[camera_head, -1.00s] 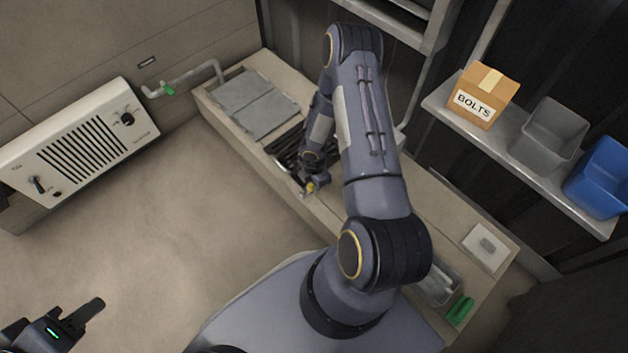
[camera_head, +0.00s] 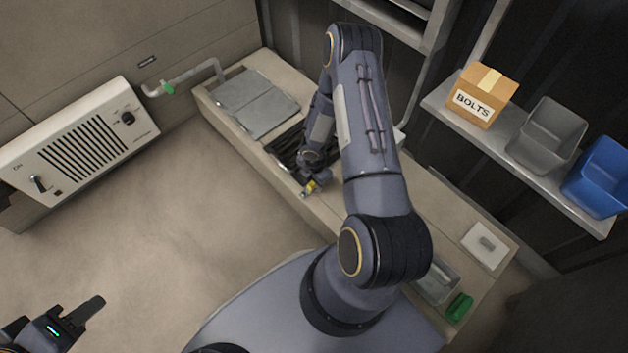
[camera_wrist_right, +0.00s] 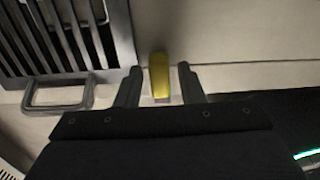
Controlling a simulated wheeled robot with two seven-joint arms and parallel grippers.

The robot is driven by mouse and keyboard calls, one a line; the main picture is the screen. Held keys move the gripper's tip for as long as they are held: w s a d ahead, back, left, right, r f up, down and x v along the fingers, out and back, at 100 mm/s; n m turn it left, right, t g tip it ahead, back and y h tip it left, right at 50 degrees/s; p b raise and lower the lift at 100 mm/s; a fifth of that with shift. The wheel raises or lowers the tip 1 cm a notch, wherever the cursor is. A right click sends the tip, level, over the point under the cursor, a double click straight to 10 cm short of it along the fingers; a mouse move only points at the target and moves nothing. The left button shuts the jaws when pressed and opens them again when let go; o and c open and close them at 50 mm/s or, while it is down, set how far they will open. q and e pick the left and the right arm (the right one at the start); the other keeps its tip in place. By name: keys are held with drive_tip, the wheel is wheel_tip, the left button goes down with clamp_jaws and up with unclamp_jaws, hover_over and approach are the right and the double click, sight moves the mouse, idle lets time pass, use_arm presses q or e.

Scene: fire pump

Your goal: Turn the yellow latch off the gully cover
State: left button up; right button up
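The yellow latch (camera_wrist_right: 159,76) stands between the two fingers of my right gripper (camera_wrist_right: 160,82) in the right wrist view. Small gaps show on both sides of it, so the gripper is open around it. In the head view the latch (camera_head: 311,186) is a small yellow spot at the front edge of the bench, beside my right gripper (camera_head: 308,188). The gully cover (camera_wrist_right: 70,35) is a dark slatted grate to the left of the latch. My right arm hides part of it in the head view (camera_head: 284,148). My left gripper (camera_head: 80,312) is at the lower left, away from the bench.
A metal loop handle (camera_wrist_right: 58,95) lies left of the right gripper. Grey plates (camera_head: 257,103) cover the bench's far end. A heater (camera_head: 80,145) hangs on the left wall. A bolts box (camera_head: 483,95) and bins stand on the right shelf. The floor is clear.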

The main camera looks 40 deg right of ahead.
drive_tip(key=shift+o, duration=0.2)
wheel_tip(320, 180, up, 7)
drive_tip(key=p, duration=0.3)
drive_tip(key=shift+f, duration=0.1)
drive_tip(key=shift+r, duration=0.5)
